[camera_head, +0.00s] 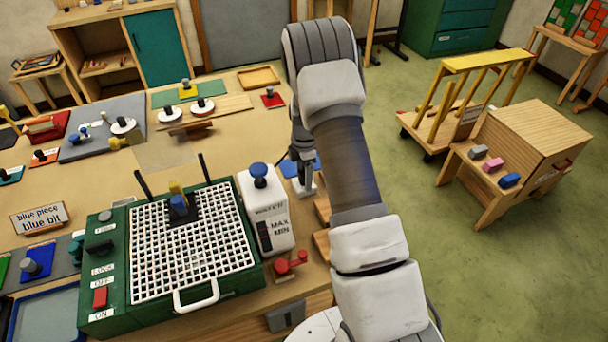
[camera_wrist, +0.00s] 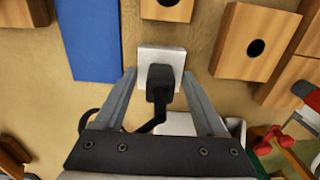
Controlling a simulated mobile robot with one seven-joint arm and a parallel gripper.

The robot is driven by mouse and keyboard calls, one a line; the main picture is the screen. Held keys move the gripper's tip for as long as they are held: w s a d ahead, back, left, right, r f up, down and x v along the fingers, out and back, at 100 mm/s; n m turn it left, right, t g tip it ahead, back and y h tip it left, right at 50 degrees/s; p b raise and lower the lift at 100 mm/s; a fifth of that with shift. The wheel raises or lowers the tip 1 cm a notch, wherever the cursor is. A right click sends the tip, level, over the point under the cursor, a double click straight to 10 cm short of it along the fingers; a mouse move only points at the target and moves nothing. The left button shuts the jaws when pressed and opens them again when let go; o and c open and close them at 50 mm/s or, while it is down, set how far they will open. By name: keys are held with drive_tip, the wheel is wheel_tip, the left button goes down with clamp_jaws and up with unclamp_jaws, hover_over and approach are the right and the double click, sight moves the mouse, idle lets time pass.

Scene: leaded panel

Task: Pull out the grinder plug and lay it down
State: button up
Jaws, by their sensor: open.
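The black grinder plug (camera_wrist: 160,80) sits in a white socket block (camera_wrist: 152,55) in the wrist view, with its black cord (camera_wrist: 152,125) curving down to the left. My gripper (camera_wrist: 159,74) is open, its two grey fingers on either side of the plug with a visible gap to each. I cannot tell how far down the fingertips reach. In the head view my gripper (camera_head: 303,185) is low at the table's right edge, and the plug cannot be made out there. The green grinder (camera_head: 115,255) with its white grid top (camera_head: 190,245) stands at the front left.
A white water tank (camera_head: 268,215) with a blue knob stands between the grinder and my gripper. A blue block (camera_wrist: 90,38) lies left of the socket, and wooden blocks with dark holes (camera_wrist: 255,45) lie to its right. A red clamp (camera_head: 290,263) is at the front edge.

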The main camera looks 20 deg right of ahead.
clamp_jaws()
drive_tip(key=c, duration=0.7)
unclamp_jaws()
clamp_jaws()
drive_tip(key=shift+r, duration=1.05)
drive_tip(key=shift+r+p, duration=0.35)
drive_tip(key=shift+r, duration=0.15)
